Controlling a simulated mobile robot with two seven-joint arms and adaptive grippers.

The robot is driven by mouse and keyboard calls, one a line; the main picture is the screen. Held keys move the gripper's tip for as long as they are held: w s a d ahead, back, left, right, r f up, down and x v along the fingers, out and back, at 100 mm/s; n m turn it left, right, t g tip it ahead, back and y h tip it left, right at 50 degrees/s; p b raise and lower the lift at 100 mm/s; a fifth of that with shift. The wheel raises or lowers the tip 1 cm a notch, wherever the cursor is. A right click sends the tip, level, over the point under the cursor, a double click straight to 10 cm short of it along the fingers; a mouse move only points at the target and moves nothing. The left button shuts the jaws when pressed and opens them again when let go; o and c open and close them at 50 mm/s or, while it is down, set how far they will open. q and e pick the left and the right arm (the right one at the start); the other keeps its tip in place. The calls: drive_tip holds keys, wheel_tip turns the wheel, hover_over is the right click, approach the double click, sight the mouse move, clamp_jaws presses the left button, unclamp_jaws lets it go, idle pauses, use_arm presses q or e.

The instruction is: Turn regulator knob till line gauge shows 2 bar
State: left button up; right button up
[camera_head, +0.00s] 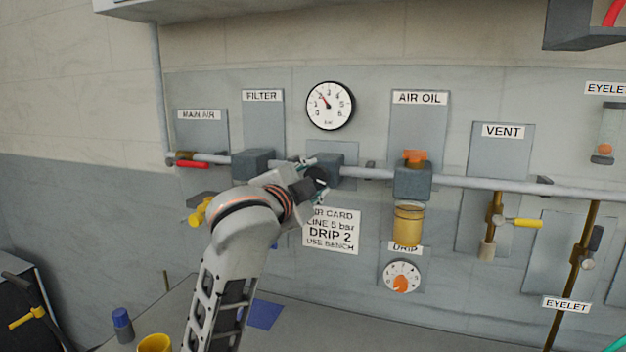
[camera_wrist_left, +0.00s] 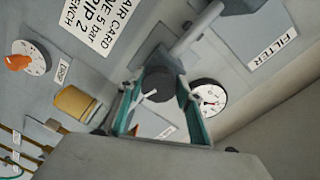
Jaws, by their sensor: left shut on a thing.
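The line gauge (camera_head: 330,106) is a round white dial on the wall above the pipe. Its red needle points to the upper left, near the 2. The dial also shows in the left wrist view (camera_wrist_left: 209,99), too small to read exactly. The dark regulator knob (camera_head: 319,176) sticks out from a grey block (camera_head: 330,165) on the pipe under the gauge. My left gripper (camera_head: 312,178) is shut on the knob. In the left wrist view, the knob (camera_wrist_left: 158,86) sits between the teal fingers. My arm and fingers partly hide the knob in the head view.
A card (camera_head: 331,231) below the knob reads "LINE 5 bar, DRIP 2". The filter block (camera_head: 253,164) is close on the left, the air oil unit (camera_head: 411,181) on the right. A teal sliver at the bottom right corner may be my right gripper.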

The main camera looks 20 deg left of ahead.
use_arm(q)
drive_tip(key=shift+n, duration=0.3)
idle(0.4)
drive_tip(key=o, duration=1.1)
drive_tip(key=shift+s, duration=0.1)
drive_tip(key=s, duration=1.1)
drive_tip(key=shift+s+a+r, duration=0.3)
drive_tip(key=shift+s+a, duration=0.05)
drive_tip(key=shift+f, duration=0.1)
